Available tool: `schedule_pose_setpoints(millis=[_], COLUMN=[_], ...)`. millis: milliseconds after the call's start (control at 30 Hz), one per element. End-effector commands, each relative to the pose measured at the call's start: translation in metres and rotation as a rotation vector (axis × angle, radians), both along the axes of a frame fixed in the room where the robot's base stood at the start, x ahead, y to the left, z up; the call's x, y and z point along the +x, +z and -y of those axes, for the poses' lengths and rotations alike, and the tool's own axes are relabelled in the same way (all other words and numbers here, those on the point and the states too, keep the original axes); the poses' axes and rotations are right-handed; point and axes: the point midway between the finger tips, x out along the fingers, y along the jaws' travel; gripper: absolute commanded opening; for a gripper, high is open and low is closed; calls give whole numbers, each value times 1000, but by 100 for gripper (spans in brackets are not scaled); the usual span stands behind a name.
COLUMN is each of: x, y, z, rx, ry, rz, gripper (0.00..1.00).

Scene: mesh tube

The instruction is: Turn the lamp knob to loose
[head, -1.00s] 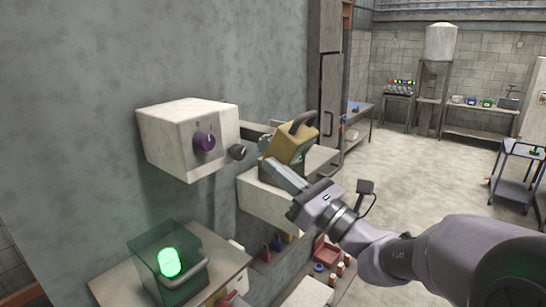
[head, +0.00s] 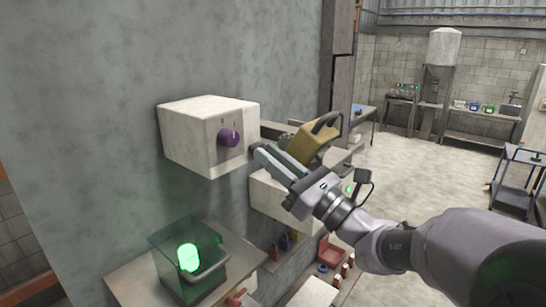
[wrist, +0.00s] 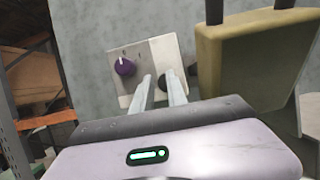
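A white box (head: 190,140) is fixed to the grey wall. A purple knob (head: 229,138) sits on its front; it also shows in the wrist view (wrist: 125,66). A dark knob (wrist: 163,82) sits at the box's right side, partly hidden by my fingers. I cannot tell by any label which one is the lamp knob. My gripper (head: 257,152) points at the box's right side. Its two fingers are a little apart, with the dark knob showing between and behind their tips (wrist: 158,76). I cannot tell whether they touch it.
A yellow block-shaped device with a dark handle (head: 316,143) stands close beside my fingers, on a white ledge (head: 280,199). A glowing green lamp (head: 188,257) in a clear case stands below the box.

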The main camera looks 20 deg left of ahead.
Motion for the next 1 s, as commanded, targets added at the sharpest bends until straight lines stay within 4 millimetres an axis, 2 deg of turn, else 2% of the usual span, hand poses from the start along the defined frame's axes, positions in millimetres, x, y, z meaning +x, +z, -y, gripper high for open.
schedule_pose_setpoints(millis=[1000], x=[1], y=[-4], z=[5], rx=[0], ry=[-7], rz=[-1], gripper=[39])
